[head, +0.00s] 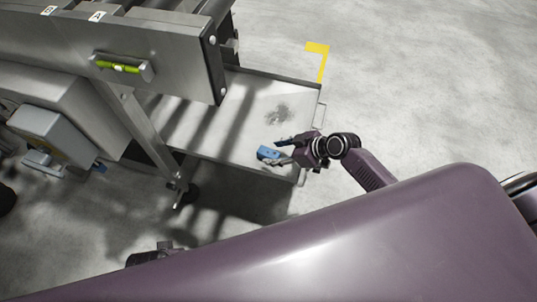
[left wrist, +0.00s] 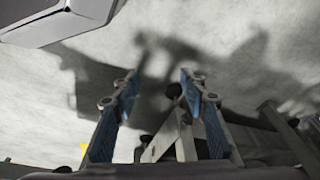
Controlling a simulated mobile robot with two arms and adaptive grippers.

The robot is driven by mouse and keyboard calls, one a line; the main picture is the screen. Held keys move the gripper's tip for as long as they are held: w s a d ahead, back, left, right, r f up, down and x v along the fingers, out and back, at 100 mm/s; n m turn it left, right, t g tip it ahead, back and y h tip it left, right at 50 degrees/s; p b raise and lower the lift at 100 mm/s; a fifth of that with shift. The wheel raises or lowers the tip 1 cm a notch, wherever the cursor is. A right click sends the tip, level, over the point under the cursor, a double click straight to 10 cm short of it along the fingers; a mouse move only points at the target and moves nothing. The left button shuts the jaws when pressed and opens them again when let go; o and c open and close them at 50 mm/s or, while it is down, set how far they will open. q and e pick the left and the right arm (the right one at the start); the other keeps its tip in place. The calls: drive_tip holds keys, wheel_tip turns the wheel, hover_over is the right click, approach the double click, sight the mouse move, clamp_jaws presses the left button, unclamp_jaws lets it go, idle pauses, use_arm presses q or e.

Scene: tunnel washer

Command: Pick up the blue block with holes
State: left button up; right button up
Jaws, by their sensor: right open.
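The shelf (head: 217,140) is a metal-edged tray under the steel machine frame (head: 165,50). A dark grey smudge (head: 278,113) marks its surface behind the block. A grey box (head: 48,133) is at the left. Open concrete floor (head: 420,90) lies to the right, with a yellow corner mark (head: 318,48).

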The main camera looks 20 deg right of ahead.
sight(270, 153)
drive_tip(key=x, duration=0.2)
drive_tip(key=shift+w+a+f, duration=0.2)
drive_tip(key=shift+a+f, duration=0.05)
drive_tip(key=shift+w+a+f+b, duration=0.25)
drive_tip(key=shift+f+b, duration=0.05)
drive_tip(key=shift+b, duration=0.05)
use_arm(q)
drive_tip(key=r, duration=0.3)
drive_tip(key=shift+w, duration=0.25)
use_arm(e)
clamp_jaws()
